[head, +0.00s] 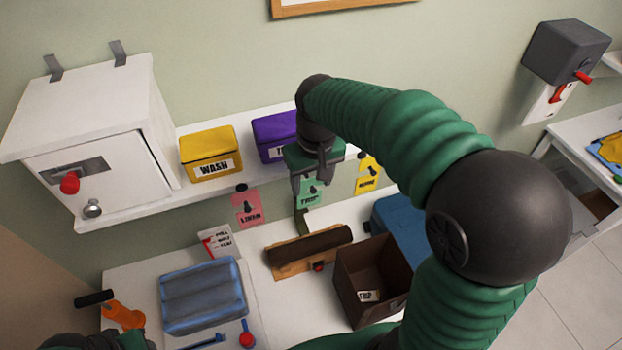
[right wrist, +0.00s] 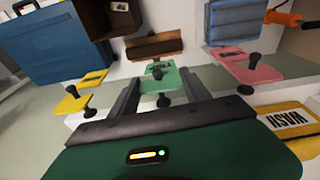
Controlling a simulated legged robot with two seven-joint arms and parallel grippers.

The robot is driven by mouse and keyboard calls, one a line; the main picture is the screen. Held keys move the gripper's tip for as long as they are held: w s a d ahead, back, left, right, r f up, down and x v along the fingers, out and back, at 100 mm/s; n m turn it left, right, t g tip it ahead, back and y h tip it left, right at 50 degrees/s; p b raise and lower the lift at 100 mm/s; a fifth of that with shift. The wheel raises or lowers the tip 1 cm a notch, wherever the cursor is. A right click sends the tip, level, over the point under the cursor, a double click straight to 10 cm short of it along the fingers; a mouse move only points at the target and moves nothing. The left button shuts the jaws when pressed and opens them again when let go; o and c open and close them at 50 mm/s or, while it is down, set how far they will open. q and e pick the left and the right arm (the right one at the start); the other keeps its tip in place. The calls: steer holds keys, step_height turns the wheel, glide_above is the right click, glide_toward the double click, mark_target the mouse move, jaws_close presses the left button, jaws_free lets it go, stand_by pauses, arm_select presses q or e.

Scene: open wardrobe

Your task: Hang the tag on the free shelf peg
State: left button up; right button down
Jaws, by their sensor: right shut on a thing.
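The green tag (head: 309,199), marked TRIP, is between the fingers of my right gripper (head: 310,188), which is shut on it at the shelf's front edge. In the right wrist view the green tag (right wrist: 158,83) lies between the fingertips, with a dark peg (right wrist: 165,98) close behind it. I cannot tell whether the tag is on that peg. A pink LINEN tag (head: 246,208) hangs left of it and a yellow tag (head: 368,174) hangs right, each by a dark peg. Only part of my left arm shows at the lower left; its fingers are not visible.
The white shelf (head: 200,193) carries a yellow WASH bin (head: 210,153), a purple bin (head: 272,135) and a white cabinet (head: 95,165).

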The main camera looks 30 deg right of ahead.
arm_select(q)
steer(key=shift+w, duration=0.1)
arm_select(e)
steer(key=c, duration=0.8)
jaws_free()
steer(key=shift+w+d+f, duration=0.1)
steer(key=o, duration=0.4)
steer(key=shift+d, duration=0.25)
steer(key=o, duration=0.4)
steer(key=shift+a, duration=0.15)
arm_select(q)
steer(key=shift+d, duration=0.1)
arm_select(e)
steer(key=shift+a, duration=0.1)
steer(key=r+p, duration=0.3)
steer(key=shift+s+r, duration=0.25)
arm_select(q)
steer(key=w+p+v, duration=0.1)
steer(key=p+v, duration=0.2)
steer(key=v, duration=0.3)
steer(key=shift+w+r+p, duration=0.15)
steer(key=shift+r+p, duration=0.2)
steer(key=shift+r, duration=0.1)
arm_select(e)
steer(key=r, duration=0.4)
steer(key=shift+s+r, duration=0.25)
steer(key=shift+s, duration=0.15)
